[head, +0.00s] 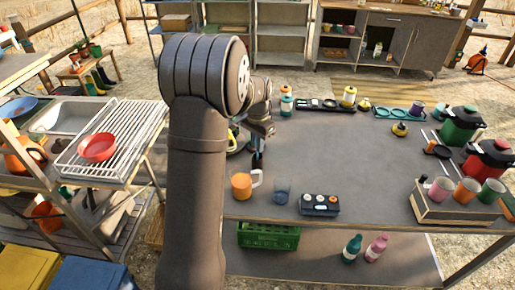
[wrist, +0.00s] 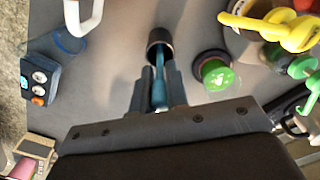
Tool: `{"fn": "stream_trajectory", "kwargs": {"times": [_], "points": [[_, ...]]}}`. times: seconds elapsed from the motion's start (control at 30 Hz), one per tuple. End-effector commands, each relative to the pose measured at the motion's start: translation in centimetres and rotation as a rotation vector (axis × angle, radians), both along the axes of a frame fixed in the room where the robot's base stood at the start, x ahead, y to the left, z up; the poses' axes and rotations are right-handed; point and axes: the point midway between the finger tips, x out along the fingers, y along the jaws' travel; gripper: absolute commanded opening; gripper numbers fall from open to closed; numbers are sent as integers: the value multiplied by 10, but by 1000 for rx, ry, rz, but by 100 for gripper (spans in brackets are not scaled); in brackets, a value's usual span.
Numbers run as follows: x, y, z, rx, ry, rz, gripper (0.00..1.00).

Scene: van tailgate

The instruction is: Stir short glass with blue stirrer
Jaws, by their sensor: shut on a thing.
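The short glass (head: 283,190) is a bluish see-through tumbler standing near the table's front edge. It also shows at the upper left of the wrist view (wrist: 70,42). My gripper (wrist: 156,80) is shut on the blue stirrer (wrist: 160,90), a thin blue stick between the fingers. The stirrer's far end reaches the mouth of a small dark cup (wrist: 159,40), which hides its tip. In the head view my gripper (head: 260,130) is just above this dark cup (head: 258,160), behind the glass and a little to its left.
An orange mug (head: 243,186) stands left of the glass and a dark block with round tops (head: 320,204) to its right. A green-topped item (wrist: 215,74) is close beside the dark cup. The middle of the table is clear.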

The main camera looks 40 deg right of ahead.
Motion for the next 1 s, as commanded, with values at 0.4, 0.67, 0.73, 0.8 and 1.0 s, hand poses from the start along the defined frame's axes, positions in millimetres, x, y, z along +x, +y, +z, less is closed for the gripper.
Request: {"fn": "stream_trajectory", "kwargs": {"times": [0.4,0.67,0.73,0.8,1.0], "points": [[4,-4,75,-5,-26,0,0],[46,-42,94,-65,-282,4,0],[54,-51,98,-84,-337,2,0],[59,-58,101,-98,-371,0,0],[58,-59,96,-104,-389,-2,0]]}}
